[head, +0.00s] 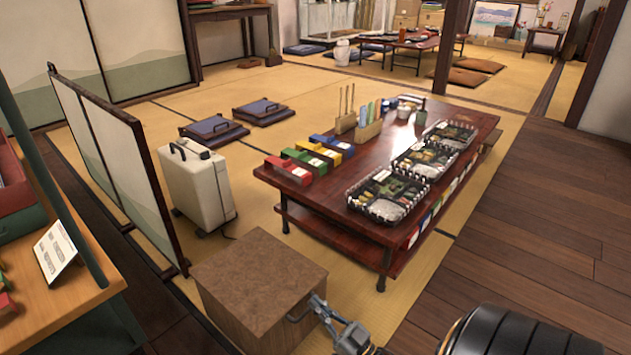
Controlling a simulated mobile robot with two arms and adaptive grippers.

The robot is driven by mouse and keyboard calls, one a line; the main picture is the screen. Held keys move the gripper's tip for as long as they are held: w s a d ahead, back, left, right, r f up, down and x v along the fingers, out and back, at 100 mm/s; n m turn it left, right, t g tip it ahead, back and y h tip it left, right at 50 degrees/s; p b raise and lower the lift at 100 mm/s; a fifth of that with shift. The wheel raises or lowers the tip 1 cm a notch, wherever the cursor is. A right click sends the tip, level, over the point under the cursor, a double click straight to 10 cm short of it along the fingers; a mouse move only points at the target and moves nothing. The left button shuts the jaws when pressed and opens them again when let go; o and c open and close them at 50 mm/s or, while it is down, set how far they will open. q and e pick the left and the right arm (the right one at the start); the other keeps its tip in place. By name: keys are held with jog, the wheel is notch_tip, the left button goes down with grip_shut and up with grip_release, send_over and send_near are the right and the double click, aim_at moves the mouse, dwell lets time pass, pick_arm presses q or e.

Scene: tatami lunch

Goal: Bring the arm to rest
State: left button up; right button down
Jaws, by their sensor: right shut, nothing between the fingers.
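My right gripper (320,304) is low in the bottom middle of the head view, in front of the wooden box's right side. Its fingers are shut with nothing between them. It hangs clear of the low table, to the left of and below its near end. My left gripper is not in view.
A brown wooden box (262,282) stands close by my right gripper. The low red table (350,212) holds bento trays (390,190) and coloured boxes (303,163). A white heater-like case (197,185) and a folding screen (120,165) stand left. Wooden floor (550,225) is clear at right.

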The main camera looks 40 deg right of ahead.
jog(key=v, duration=1)
jog(key=shift+f, duration=0.25)
jog(key=shift+w, duration=0.2)
